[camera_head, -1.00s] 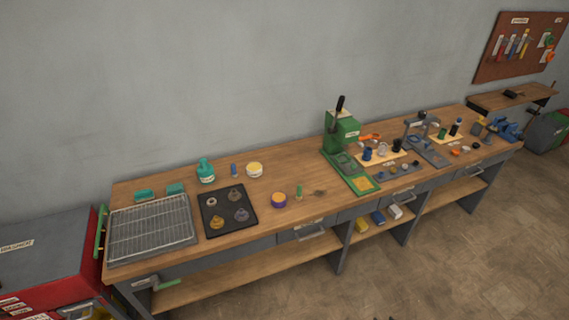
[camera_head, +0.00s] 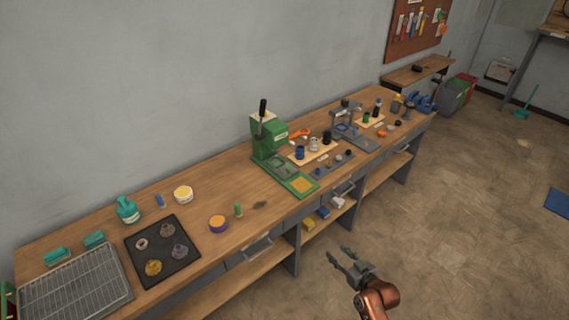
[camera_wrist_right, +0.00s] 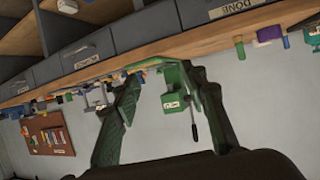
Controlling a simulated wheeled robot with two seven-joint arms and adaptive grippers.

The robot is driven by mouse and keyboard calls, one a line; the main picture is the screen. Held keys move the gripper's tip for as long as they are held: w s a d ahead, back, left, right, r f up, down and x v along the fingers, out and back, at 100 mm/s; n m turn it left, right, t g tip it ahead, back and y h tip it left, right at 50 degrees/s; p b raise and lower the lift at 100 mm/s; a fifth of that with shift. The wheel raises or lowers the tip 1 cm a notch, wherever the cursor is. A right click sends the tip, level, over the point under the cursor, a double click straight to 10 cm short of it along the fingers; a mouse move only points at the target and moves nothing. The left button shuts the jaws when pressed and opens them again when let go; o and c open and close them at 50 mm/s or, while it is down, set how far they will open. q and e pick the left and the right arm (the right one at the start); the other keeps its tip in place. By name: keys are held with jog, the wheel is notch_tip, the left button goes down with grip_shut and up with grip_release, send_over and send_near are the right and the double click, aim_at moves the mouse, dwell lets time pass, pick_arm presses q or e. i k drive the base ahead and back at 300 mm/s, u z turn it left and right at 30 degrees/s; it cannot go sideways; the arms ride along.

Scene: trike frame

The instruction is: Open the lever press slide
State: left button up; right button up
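The green lever press (camera_head: 270,138) stands on the workbench, its black-tipped lever (camera_head: 262,108) pointing up. Its green slide plate (camera_head: 285,177) runs forward from the press toward the bench's front edge, with a yellow pad (camera_head: 302,185) on its front end. How far the slide is out is hard to tell. My right gripper (camera_head: 338,254) is open and empty, in front of the bench and apart from it. In the right wrist view the bench appears upside down, and the press (camera_wrist_right: 177,103) shows between the spread green fingers (camera_wrist_right: 158,82). My left gripper is out of view.
The workbench (camera_head: 225,185) carries a wire rack (camera_head: 75,292), a black tray (camera_head: 162,251), a purple-sided pot (camera_head: 218,224) and a small green peg (camera_head: 238,210) left of the press. Small parts and a grey stand (camera_head: 345,115) crowd its right. Open floor (camera_head: 450,220) lies at right.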

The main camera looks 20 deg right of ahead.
aim_at(280, 167)
jog(key=i, duration=1.6)
